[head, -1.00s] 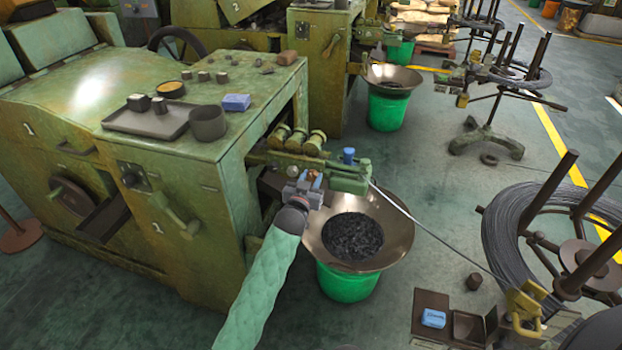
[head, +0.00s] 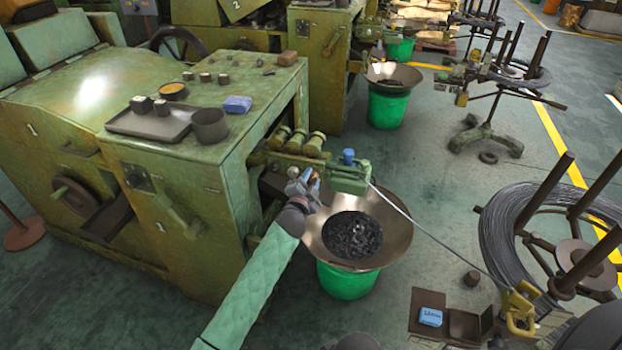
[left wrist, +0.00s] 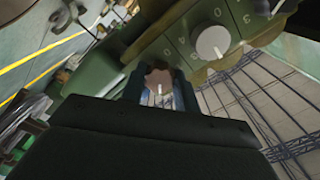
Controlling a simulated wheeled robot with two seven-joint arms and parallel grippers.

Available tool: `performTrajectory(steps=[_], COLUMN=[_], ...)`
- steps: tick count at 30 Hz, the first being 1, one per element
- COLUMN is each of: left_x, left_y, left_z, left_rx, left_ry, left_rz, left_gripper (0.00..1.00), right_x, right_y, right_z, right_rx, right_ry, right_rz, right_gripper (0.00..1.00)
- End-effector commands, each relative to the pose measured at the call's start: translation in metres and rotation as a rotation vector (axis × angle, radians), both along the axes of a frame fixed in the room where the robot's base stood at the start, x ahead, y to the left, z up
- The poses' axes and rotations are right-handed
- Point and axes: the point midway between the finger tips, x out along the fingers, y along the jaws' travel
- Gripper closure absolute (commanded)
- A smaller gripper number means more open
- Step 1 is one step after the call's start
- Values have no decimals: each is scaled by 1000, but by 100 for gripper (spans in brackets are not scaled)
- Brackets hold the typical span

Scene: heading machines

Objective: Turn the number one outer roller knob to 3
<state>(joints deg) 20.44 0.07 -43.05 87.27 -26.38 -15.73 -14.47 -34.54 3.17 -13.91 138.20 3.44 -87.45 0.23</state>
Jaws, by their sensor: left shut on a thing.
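The number one machine (head: 190,190) stands at the left with a green roller unit (head: 348,178) on its side. My left gripper (head: 311,180) is at the near face of that unit, above the funnel's rim. In the left wrist view the gripper (left wrist: 160,92) is shut on a round brownish knob (left wrist: 159,80) with a pale mark pointing down in the picture. Its own dial numbers are hidden. A second, pale knob (left wrist: 212,42) sits free beside it, on a green plate with white numbers. My right gripper does not show.
A wide metal funnel (head: 385,245) on a green bucket (head: 346,282) stands under the unit. A wire (head: 425,225) runs from the unit to a coil stand (head: 500,235) at the right. A tray (head: 150,122) and a cup (head: 209,124) stand on the machine.

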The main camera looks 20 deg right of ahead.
Motion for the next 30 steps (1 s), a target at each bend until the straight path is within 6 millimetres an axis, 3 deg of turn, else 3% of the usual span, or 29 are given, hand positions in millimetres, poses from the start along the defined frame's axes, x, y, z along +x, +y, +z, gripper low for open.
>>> performTrajectory(steps=[15,30], left_x=[0,0], left_y=[0,0], left_z=[0,-1], left_rx=[265,307], left_ry=[-177,-207], left_rz=[0,-1], left_gripper=[92,92], right_x=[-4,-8], right_y=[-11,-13], right_z=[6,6], right_rx=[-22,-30], right_ry=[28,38], right_rz=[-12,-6], right_gripper=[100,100])
